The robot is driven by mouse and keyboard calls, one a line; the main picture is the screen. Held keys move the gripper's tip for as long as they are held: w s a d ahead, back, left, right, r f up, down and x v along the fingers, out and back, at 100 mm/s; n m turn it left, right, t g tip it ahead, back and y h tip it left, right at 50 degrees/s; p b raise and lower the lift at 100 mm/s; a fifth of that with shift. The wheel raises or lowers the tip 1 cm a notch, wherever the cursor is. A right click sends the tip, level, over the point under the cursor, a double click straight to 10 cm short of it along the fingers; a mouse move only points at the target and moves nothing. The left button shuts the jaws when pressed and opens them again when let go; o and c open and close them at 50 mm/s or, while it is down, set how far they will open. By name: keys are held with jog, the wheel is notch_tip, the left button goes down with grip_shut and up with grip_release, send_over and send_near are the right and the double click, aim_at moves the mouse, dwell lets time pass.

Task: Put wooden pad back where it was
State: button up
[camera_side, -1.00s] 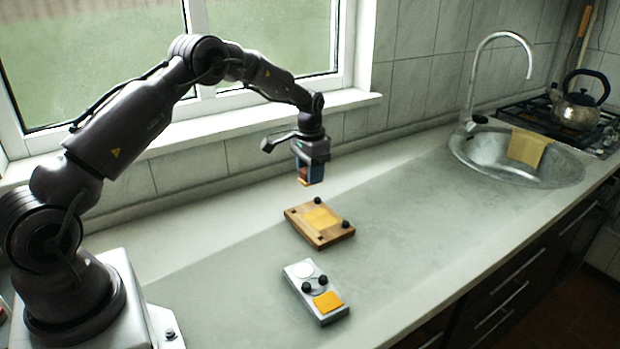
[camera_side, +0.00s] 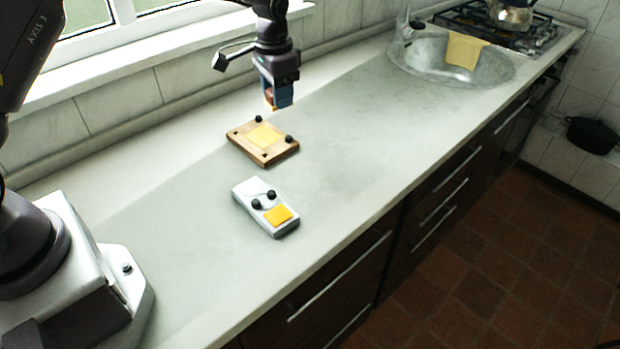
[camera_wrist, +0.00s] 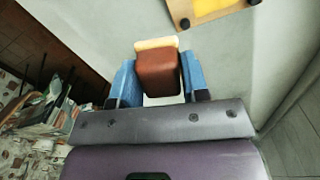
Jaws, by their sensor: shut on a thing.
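My gripper (camera_side: 276,90) is above the counter, near the back edge of a wooden board (camera_side: 284,153). Its blue fingers are shut on a brown block with a pale tan end (camera_wrist: 158,70), seen between them in the wrist view. This may be the wooden pad; I cannot tell for sure. In the side view only a small orange-tan end shows below the fingers. The held block appears clear of the board. The board carries a yellow square (camera_side: 264,135) and black knobs, and its corner shows in the wrist view (camera_wrist: 185,12).
A pale grey block (camera_side: 250,203) with a yellow-orange square (camera_side: 278,215) and two black knobs lies in front of the board. The sink (camera_side: 425,70) with a yellow cloth (camera_side: 465,50) is at the back right. The counter between is clear.

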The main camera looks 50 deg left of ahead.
jog(key=s+d, duration=0.8)
jog(key=n, duration=0.2)
send_over(314, 184)
jog(key=f, duration=1.2)
jog(key=shift+s+a, duration=0.1)
jog(key=shift+s, duration=0.2)
jog(key=shift+w+f, duration=0.2)
jog(key=shift+f, duration=0.05)
jog(key=shift+w+f, duration=0.1)
jog(key=shift+f, duration=1.45)
jog(key=shift+f, duration=0.1)
jog(key=o, duration=0.8)
